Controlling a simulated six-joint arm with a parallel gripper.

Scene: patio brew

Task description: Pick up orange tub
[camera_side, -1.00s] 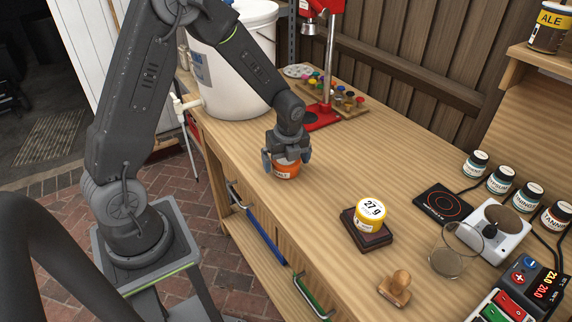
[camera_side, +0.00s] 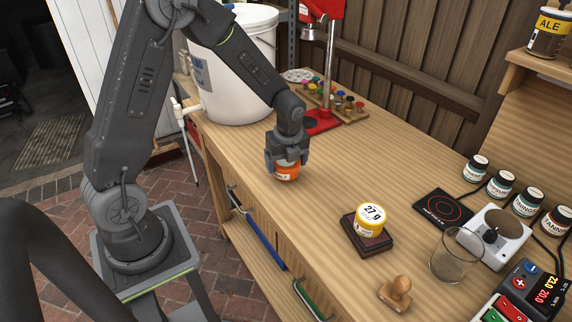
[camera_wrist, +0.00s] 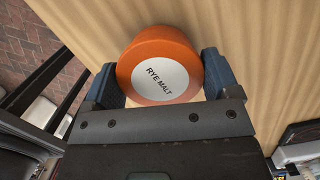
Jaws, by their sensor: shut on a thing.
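The orange tub (camera_side: 287,172) is at the left part of the wooden bench in the side view. My gripper (camera_side: 287,158) is over it from above, with its jaws shut on the tub's sides. In the wrist view the orange tub (camera_wrist: 160,66) shows its lid with a white round label reading "RYE MALT". The two jaw pads of my gripper (camera_wrist: 163,85) press at its left and right. I cannot tell for sure whether the tub's base touches the bench.
A yellow tub (camera_side: 370,217) marked "27 g" sits on a dark square stand (camera_side: 366,239) to the right. A white bucket (camera_side: 235,75) and a red capping stand (camera_side: 322,121) are behind. A wooden stamp (camera_side: 397,292) and a glass beaker (camera_side: 453,258) stand at the right. Bench between is clear.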

